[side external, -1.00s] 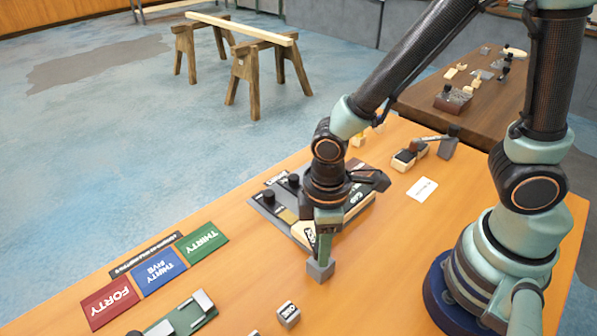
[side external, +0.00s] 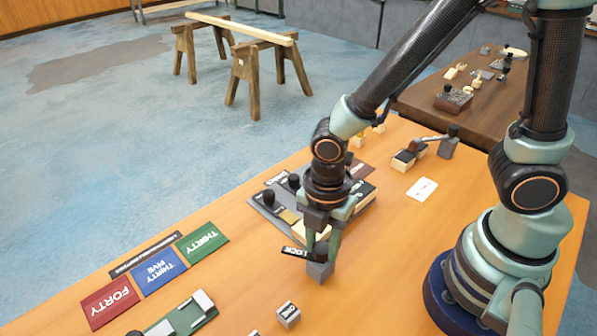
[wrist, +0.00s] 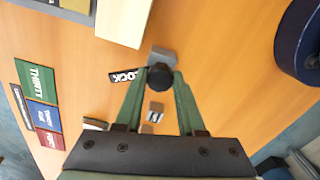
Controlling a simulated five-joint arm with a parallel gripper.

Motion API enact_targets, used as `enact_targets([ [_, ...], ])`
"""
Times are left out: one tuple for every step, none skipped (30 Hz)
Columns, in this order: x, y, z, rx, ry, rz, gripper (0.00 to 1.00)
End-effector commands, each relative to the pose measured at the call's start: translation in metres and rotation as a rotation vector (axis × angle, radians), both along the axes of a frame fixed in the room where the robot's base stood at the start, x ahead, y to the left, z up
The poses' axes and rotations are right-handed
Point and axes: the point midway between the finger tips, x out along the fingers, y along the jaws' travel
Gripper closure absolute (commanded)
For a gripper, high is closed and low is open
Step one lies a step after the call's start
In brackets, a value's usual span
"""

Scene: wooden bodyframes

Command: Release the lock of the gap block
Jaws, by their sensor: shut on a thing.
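A grey block (side external: 320,271) stands on the orange wooden table, with a black knob (wrist: 160,77) on it. A black plate lettered LOCK (side external: 297,252) sticks out to the left from the knob; it also shows in the wrist view (wrist: 124,75). My gripper (side external: 321,246) points down over the block, its green fingers shut on the black knob from both sides. In the wrist view the fingertips of my gripper (wrist: 160,74) meet at the knob. Whether this grey block is the gap block, I cannot tell. The fingers partly hide the knob in the side view.
A grey fixture with black knobs (side external: 268,203) stands just behind my gripper. A small lettered cube (side external: 288,315) lies in front. Red (side external: 110,302), blue (side external: 160,269) and green (side external: 202,241) number cards lie to the left. A white card (side external: 422,189) lies on clear table to the right.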

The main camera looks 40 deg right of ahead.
Motion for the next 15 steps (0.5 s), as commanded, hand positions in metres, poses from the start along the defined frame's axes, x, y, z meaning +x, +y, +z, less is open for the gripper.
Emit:
enact_targets([
  [0.0005, 0.0006, 0.0013, 0.0, -0.001, 0.047, 1.0],
  [0.0005, 0.0006, 0.0013, 0.0, -0.001, 0.076, 1.0],
  [0.0004, 0.0006, 0.0013, 0.0, -0.001, 0.114, 1.0],
  [0.0003, 0.0007, 0.0013, 0.0, -0.001, 0.142, 1.0],
  [0.0003, 0.0007, 0.0013, 0.0, -0.001, 0.171, 1.0],
  [0.0003, 0.0007, 0.0013, 0.0, -0.001, 0.209, 1.0],
  [0.0003, 0.0007, 0.0013, 0.0, -0.001, 0.237, 1.0],
  [0.0003, 0.0007, 0.0013, 0.0, -0.001, 0.266, 1.0],
  [0.0003, 0.0007, 0.0013, 0.0, -0.001, 0.304, 1.0],
  [0.0003, 0.0007, 0.0013, 0.0, -0.001, 0.332, 1.0],
  [0.0003, 0.0007, 0.0013, 0.0, -0.001, 0.361, 1.0],
  [0.0003, 0.0007, 0.0013, 0.0, -0.001, 0.399, 1.0],
  [0.0003, 0.0007, 0.0013, 0.0, -0.001, 0.427, 1.0],
  [0.0003, 0.0007, 0.0013, 0.0, -0.001, 0.456, 1.0],
  [0.0003, 0.0007, 0.0013, 0.0, -0.001, 0.494, 1.0],
])
